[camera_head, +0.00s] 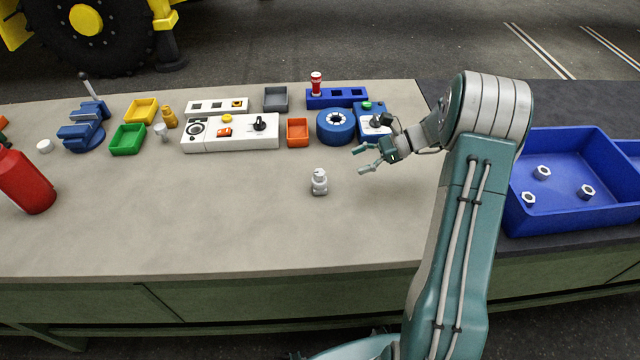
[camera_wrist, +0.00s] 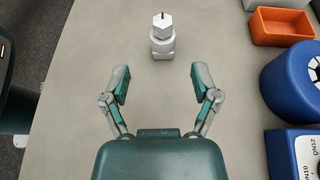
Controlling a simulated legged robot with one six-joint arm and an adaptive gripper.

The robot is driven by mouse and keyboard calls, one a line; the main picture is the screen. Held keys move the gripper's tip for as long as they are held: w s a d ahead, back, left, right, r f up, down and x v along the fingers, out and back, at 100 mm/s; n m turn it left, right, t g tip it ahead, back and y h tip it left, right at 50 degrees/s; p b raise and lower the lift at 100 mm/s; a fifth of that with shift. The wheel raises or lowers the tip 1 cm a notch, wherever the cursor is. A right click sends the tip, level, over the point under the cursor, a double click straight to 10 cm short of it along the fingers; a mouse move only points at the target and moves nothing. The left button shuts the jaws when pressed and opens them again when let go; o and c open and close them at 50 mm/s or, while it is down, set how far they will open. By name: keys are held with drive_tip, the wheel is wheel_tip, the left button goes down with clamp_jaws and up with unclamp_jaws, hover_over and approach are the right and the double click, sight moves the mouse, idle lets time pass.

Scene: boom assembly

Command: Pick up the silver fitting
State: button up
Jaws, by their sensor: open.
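The silver fitting (camera_head: 319,182) stands on the grey bench top, near the middle of the bench in the head view. In the wrist view the fitting (camera_wrist: 162,38) shows a hex-shaped top and lies beyond the fingertips, about midway between them. My gripper (camera_head: 362,158) is to the right of the fitting in the head view and apart from it. In the wrist view my gripper (camera_wrist: 160,80) has its two fingers spread wide, with nothing between them.
An orange tray (camera_head: 297,132), a blue round part (camera_head: 336,126) and a white panel (camera_head: 230,132) stand behind the fitting. A blue bin (camera_head: 560,205) with hex nuts is at the right. A red bottle (camera_head: 25,180) stands at the left. The bench around the fitting is clear.

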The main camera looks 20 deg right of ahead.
sight(319, 172)
drive_tip(key=x, duration=0.5)
drive_tip(key=shift+w+a+f, duration=0.2)
drive_tip(key=shift+r+x, duration=0.15)
drive_tip(key=shift+x, duration=1.2)
drive_tip(key=shift+r+x, duration=0.2)
drive_tip(key=shift+x, duration=1.15)
drive_tip(key=shift+a, duration=0.1)
clamp_jaws()
